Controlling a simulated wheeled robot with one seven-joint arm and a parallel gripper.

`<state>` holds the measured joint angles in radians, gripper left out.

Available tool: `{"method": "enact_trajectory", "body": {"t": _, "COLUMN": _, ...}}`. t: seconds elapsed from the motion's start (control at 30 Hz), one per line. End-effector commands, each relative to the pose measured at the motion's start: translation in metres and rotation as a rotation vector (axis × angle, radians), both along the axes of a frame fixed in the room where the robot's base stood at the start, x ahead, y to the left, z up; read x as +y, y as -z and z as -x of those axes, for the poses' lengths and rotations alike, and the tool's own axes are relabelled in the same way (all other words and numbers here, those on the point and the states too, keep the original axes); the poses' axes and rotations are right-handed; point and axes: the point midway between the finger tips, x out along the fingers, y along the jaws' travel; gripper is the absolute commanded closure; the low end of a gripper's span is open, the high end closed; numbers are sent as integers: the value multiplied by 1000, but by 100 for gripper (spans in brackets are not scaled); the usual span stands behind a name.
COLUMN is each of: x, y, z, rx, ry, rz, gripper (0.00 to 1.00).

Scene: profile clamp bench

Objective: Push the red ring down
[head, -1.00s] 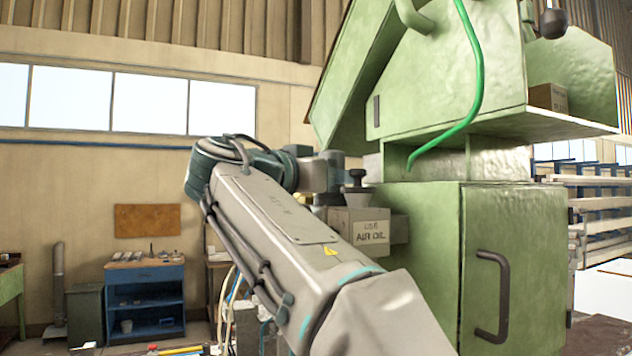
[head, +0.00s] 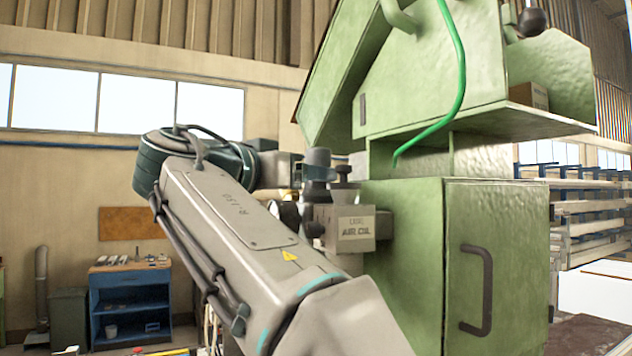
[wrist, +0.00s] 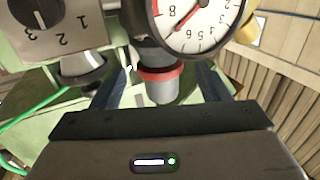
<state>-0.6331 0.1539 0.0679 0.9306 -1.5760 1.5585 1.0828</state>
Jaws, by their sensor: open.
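In the wrist view the red ring (wrist: 160,74) sits around a grey cylindrical fitting, below the dark neck of the unit and beside the gauge. My gripper (wrist: 162,78) is open, with one finger on each side of the ring and the grey cylinder. Both fingers appear apart from the ring; exact depth is hard to tell. In the head view the ring cannot be made out, and my wrist hides part of the air unit.
A white gauge (wrist: 197,22) and a numbered dark knob (wrist: 38,12) crowd the gripper. The head view shows the AIR OIL box (head: 350,228) on the green machine (head: 405,215), a green hose (head: 461,75) and a blue cabinet (head: 130,303).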

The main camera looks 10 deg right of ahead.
Motion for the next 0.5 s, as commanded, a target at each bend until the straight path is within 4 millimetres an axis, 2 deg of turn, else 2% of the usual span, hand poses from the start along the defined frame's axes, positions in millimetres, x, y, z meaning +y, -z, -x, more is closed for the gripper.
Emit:
{"method": "enact_trajectory", "body": {"t": 0.03, "x": 12, "y": 3, "z": 8, "rx": -1, "ry": -7, "rz": -2, "gripper": 31}}
{"method": "enact_trajectory", "body": {"t": 0.2, "x": 42, "y": 2, "z": 34, "rx": 1, "ry": -6, "rz": -2, "gripper": 31}}
{"method": "enact_trajectory", "body": {"t": 0.5, "x": 71, "y": 1, "z": 60, "rx": 1, "ry": -1, "rz": -2, "gripper": 31}}
